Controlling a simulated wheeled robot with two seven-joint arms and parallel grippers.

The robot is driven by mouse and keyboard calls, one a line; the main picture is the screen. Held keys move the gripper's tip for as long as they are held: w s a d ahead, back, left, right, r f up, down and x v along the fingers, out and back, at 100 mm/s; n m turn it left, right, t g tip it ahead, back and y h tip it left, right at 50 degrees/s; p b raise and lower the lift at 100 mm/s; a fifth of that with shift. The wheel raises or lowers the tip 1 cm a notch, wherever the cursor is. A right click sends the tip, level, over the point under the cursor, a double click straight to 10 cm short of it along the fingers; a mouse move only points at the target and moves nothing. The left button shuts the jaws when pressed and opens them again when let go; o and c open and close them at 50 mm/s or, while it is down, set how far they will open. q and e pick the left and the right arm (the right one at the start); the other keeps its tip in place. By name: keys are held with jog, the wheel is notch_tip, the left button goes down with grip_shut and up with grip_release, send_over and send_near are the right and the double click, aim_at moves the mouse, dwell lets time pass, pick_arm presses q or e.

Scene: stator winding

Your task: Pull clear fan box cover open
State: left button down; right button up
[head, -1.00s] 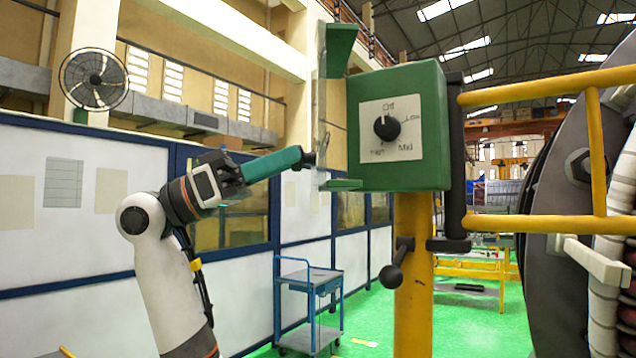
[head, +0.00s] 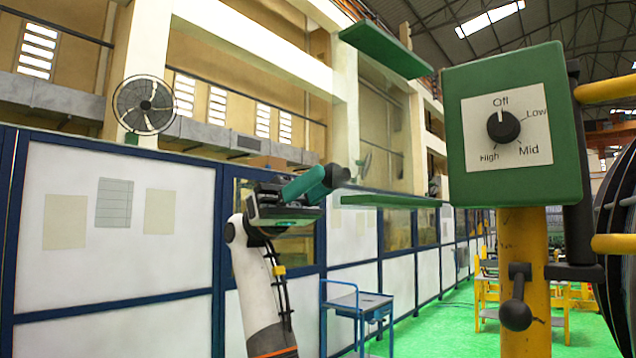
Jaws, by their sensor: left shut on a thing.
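The fan box (head: 515,125) is a green control box with a white dial plate and a black knob turned to Off. Its clear cover (head: 385,130) stands out to the left of the box. The cover has a green top strip (head: 388,50) and a green bottom strip (head: 390,202); its clear panel is hard to see. The box's dial face is uncovered. My left gripper (head: 318,184), with teal fingers, is shut on the dark handle (head: 338,175) at the cover's far left side, just above the bottom strip. My right gripper is not in view.
A yellow post (head: 522,270) with a black clamp lever (head: 516,305) carries the box. Yellow rails (head: 610,90) run off to the right. A blue cart (head: 357,303) stands on the green floor below. White panelled partitions (head: 110,240) and a wall fan (head: 145,104) are behind.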

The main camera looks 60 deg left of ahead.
pick_arm(q)
jog(key=shift+w+a+g, duration=0.15)
jog(key=shift+g, duration=0.25)
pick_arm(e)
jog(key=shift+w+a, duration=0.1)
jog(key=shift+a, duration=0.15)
pick_arm(q)
jog(key=c, duration=1.4)
grip_release()
jog(key=shift+c, duration=0.2)
jog(key=o, duration=0.4)
jog(key=shift+d, duration=0.2)
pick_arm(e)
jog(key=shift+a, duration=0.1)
pick_arm(q)
jog(key=shift+a, duration=0.15)
